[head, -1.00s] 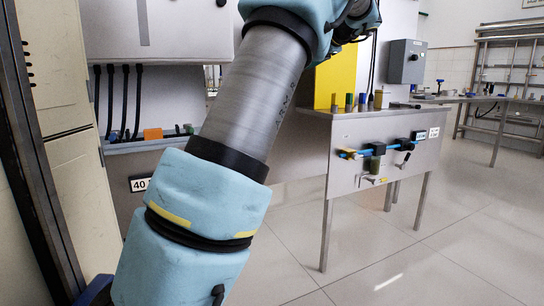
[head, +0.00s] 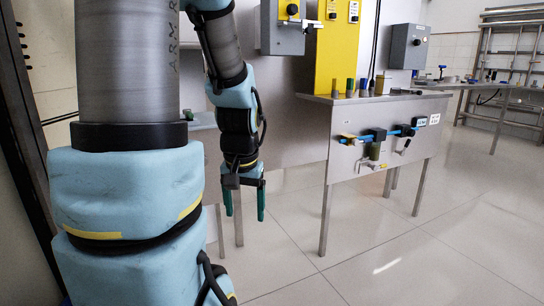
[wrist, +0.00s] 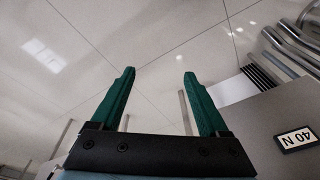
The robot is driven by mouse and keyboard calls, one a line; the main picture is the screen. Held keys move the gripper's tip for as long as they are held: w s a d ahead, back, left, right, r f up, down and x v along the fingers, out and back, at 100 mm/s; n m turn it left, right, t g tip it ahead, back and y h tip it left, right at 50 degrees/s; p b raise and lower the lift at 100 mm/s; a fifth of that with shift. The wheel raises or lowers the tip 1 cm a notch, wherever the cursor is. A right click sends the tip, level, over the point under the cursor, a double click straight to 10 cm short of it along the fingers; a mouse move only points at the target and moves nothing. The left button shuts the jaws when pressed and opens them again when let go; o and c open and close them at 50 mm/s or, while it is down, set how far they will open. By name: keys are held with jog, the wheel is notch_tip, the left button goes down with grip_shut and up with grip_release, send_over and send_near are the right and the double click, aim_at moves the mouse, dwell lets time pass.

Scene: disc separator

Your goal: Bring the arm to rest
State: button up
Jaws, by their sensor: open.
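My gripper (head: 244,202) hangs at the end of my folded arm in the head view, left of the steel bench, with its green fingers pointing down. It is open and empty. Nothing touches the fingertips.
A steel bench (head: 352,125) with a blue pipe and valves on its front stands right of my gripper. A yellow panel (head: 337,50) and grey boxes are behind it. A panel labelled "40 N" (wrist: 296,138) is at the right in the wrist view. The floor (head: 400,265) at front right is clear.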

jog(key=s+r+p, duration=0.2)
jog(key=r+p, duration=1)
jog(key=p, duration=0.1)
jog(key=s+r+n+p, duration=0.1)
jog(key=r+p, duration=1.1)
jog(key=p, duration=0.1)
jog(key=shift+s+a+r, duration=0.25)
jog(key=shift+s+r, duration=0.05)
jog(key=shift+s, duration=0.1)
